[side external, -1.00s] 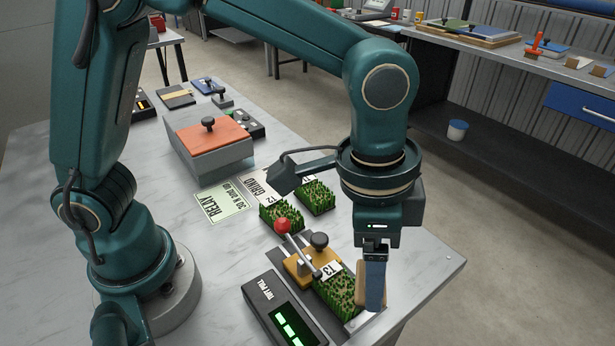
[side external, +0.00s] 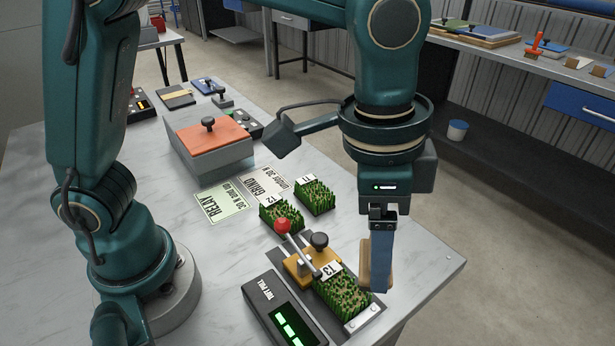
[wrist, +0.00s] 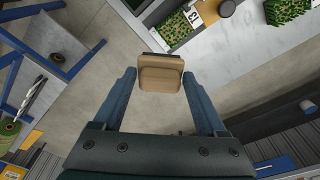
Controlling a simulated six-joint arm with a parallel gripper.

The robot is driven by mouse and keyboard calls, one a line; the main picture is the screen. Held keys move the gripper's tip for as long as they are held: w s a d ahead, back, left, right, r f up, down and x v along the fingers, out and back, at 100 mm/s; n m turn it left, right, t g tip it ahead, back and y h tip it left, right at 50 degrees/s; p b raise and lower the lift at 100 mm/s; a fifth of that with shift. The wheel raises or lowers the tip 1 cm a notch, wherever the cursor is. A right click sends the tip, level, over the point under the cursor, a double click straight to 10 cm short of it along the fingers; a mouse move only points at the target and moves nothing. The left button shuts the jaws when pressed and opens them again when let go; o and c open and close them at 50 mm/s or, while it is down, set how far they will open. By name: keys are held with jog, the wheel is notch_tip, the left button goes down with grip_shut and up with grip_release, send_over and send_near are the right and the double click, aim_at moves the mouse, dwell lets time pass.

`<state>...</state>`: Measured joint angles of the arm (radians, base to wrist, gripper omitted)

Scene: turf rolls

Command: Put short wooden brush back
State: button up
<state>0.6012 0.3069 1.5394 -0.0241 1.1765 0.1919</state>
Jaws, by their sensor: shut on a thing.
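The wooden brush, a small tan block (wrist: 160,74) with a darker far edge, sits between my gripper's fingers in the wrist view. In the side view only a narrow tan strip of it (side external: 365,262) shows beside the blue finger. My gripper (side external: 381,272) points down and is shut on the brush. It is held up near the right side of the turf piece T3 (side external: 342,292). The brush's underside and bristles cannot be made out.
T3 lies at a yellow clamp (side external: 298,268) with a red-knobbed lever (side external: 283,226). Turf pieces T2 (side external: 281,213) and T1 (side external: 314,197) lie behind. A grey box with an orange lid (side external: 213,135) stands farther back. The table's right part (side external: 425,258) is clear.

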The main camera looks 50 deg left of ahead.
jog(key=w+a+n, duration=0.9)
jog(key=w+a, duration=0.3)
jog(key=a, duration=0.5)
jog(key=shift+t+y, duration=0.3)
jog(key=shift+y, duration=0.1)
jog(key=d+f, duration=0.2)
jog(key=d, duration=0.1)
jog(key=w+d+f, duration=0.1)
jog(key=d+f, duration=0.2)
jog(key=d, duration=0.1)
jog(key=d+f, duration=0.2)
jog(key=d, duration=0.2)
jog(key=shift+w+f, duration=0.25)
jog(key=shift+d+f, duration=0.1)
jog(key=shift+f, duration=1.95)
jog(key=shift+f, duration=0.15)
